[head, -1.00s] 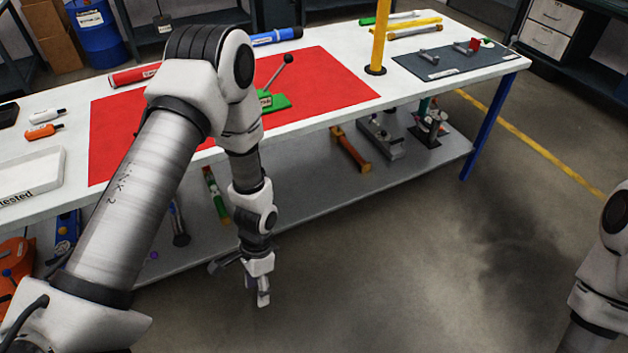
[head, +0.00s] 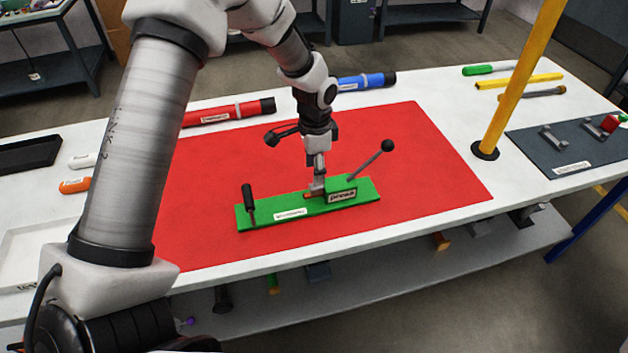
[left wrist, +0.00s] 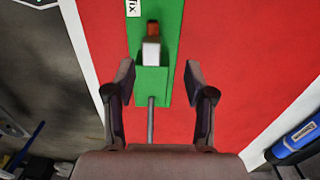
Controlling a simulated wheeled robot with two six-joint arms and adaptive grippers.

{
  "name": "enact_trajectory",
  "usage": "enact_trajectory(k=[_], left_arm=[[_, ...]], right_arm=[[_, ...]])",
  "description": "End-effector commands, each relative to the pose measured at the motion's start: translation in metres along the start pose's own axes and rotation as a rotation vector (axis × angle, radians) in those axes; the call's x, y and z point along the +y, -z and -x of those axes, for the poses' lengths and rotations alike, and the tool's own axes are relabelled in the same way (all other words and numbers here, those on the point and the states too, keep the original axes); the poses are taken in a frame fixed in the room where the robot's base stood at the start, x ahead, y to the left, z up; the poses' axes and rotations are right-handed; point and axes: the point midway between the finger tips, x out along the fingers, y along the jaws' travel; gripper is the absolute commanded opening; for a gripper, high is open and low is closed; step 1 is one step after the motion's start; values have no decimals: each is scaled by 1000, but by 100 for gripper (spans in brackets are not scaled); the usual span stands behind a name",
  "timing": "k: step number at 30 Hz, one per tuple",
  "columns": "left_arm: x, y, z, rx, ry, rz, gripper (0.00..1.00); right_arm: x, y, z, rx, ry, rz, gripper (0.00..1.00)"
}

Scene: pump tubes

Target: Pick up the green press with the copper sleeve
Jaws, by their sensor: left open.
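The green press (head: 285,218) lies flat on a red mat (head: 400,160) on the white table. A black-knobbed lever (head: 372,160) rises at its right end and a short black handle (head: 248,198) stands at its left end. The copper sleeve (head: 309,195) is small and partly hidden by my left gripper (head: 317,178), which points down over the press. The left wrist view shows the copper sleeve (left wrist: 152,27) beside a pale block (left wrist: 151,52). There my left gripper (left wrist: 159,78) is open, its fingers on either side of the press's near end. Contact cannot be told.
A yellow post (head: 515,85) stands at the back right beside a dark mat (head: 570,150) with metal parts. Red (head: 228,113) and blue (head: 365,81) tubes lie along the back edge. A white tray (head: 30,240) is at the left. The mat's right side is clear.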

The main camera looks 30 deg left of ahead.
Motion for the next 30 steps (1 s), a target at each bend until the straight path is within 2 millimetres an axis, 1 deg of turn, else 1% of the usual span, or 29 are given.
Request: enact_trajectory(k=[3, 7, 10, 13, 15, 20, 21, 23, 24, 25, 30], left_arm=[[1, -1, -16, -4, -2, -1, 54], [0, -2, -32, -3, -2, 0, 54], [-1, -4, -51, -5, -4, 1, 54], [-2, -4, -67, -3, -2, 0, 54], [-2, -4, -72, -1, -1, 0, 54], [-2, -3, -73, 0, 0, 0, 54], [-2, -3, -73, -1, 0, 0, 47], [-2, -3, -73, -1, 0, 0, 26], [-2, -3, -73, -1, 0, 0, 12], [-2, -4, -73, -1, 0, 0, 1], [-2, -3, -73, 0, 0, 0, 0]], right_arm=[[0, -1, 3, -2, 0, -1, 0], [0, -1, 9, -2, 0, -1, 0], [0, -1, 16, -2, 0, -1, 0], [0, 0, 17, -1, 0, -1, 0], [0, 0, 17, -1, 0, -1, 0], [0, 0, 16, -1, 0, -1, 0], [0, 0, 16, -1, 0, -1, 0], [0, -1, 16, -2, 0, -1, 0], [0, -1, 16, -2, 0, -1, 0], [0, -1, 16, -2, 0, -1, 0], [0, -1, 16, -2, 0, -1, 0]])
